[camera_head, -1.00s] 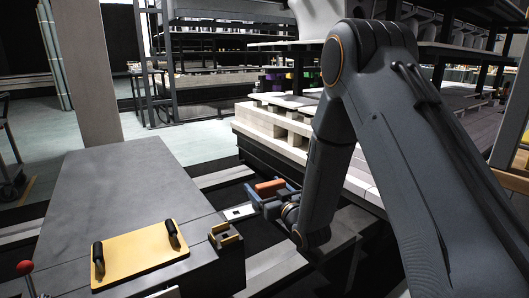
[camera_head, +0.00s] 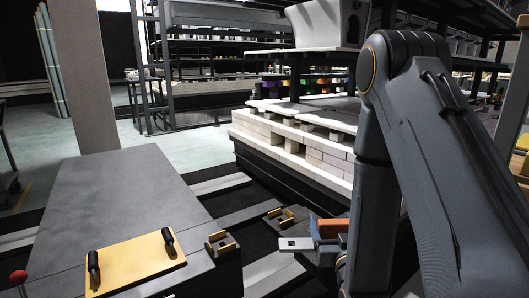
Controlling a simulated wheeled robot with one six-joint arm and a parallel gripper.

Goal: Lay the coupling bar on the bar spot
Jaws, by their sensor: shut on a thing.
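My gripper (camera_head: 325,240), at the lower right of centre, is shut on the coupling bar. The bar's light metal end (camera_head: 296,243), with a dark hole, sticks out to the left. An orange block (camera_head: 332,228) shows at the jaws; I cannot tell whether it belongs to the bar. The rest of the bar is hidden by the jaws and my arm. Left of the bar, a yellow bracket (camera_head: 222,243) sits at the grey deck's corner. A second yellow bracket (camera_head: 281,217) lies just beyond the bar's end. I cannot tell for certain which surface is the bar spot.
The grey deck (camera_head: 125,195) fills the left, bearing a yellow plate (camera_head: 133,264) with two black handles. A red knob (camera_head: 18,277) stands at lower left. A kiln car with pale blocks (camera_head: 300,148) stands behind my arm. Dark gaps and pale rails lie between deck and car.

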